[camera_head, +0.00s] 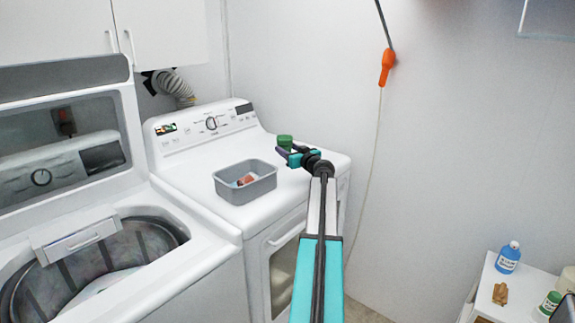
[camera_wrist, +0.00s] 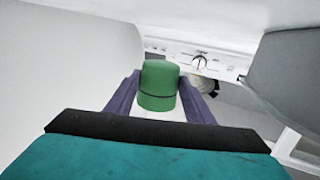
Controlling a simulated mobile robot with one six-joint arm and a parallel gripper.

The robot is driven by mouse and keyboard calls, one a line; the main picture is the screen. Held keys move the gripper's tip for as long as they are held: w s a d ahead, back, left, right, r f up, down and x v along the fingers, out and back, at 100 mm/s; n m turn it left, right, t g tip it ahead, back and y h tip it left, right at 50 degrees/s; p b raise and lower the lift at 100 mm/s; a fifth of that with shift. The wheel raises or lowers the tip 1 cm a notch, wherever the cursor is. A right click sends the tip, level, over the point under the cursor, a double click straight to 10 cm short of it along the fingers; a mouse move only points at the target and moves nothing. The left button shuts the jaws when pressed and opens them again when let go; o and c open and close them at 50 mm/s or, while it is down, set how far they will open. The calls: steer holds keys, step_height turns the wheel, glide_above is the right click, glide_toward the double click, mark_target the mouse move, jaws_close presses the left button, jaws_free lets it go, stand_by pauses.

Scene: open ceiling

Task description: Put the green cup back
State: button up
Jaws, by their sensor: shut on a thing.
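The green cup (camera_head: 285,141) is at my gripper (camera_head: 294,154), over the right part of the dryer top in the head view. In the wrist view the green cup (camera_wrist: 158,86) is between the two purple fingers of my gripper (camera_wrist: 160,100), which is shut on it. The cup looks like a plain green cylinder with a dark line around its lower part. The head view does not clearly show whether its bottom touches the dryer top.
A grey bin (camera_head: 246,187) with small items stands on the white dryer (camera_head: 205,210), left of my gripper. An open washer (camera_head: 150,215) is further left. A white stand (camera_head: 490,292) at lower right holds a blue bottle (camera_head: 508,258) and other items.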

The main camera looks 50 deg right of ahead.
mark_target(288, 170)
steer(key=shift+f, duration=1.4)
steer(key=shift+f, duration=0.1)
steer(key=shift+f+p, duration=0.5)
steer(key=shift+f, duration=1.2)
steer(key=shift+f+b, duration=0.25)
steer(key=shift+b, duration=0.1)
steer(key=o, duration=1.1)
steer(key=shift+r+p, duration=0.3)
steer(key=shift+p, duration=0.1)
steer(key=b+v, duration=0.3)
steer(key=v, duration=0.8)
steer(key=shift+s+a+f, duration=0.1)
steer(key=shift+s+a, duration=0.05)
steer(key=shift+s, duration=0.35)
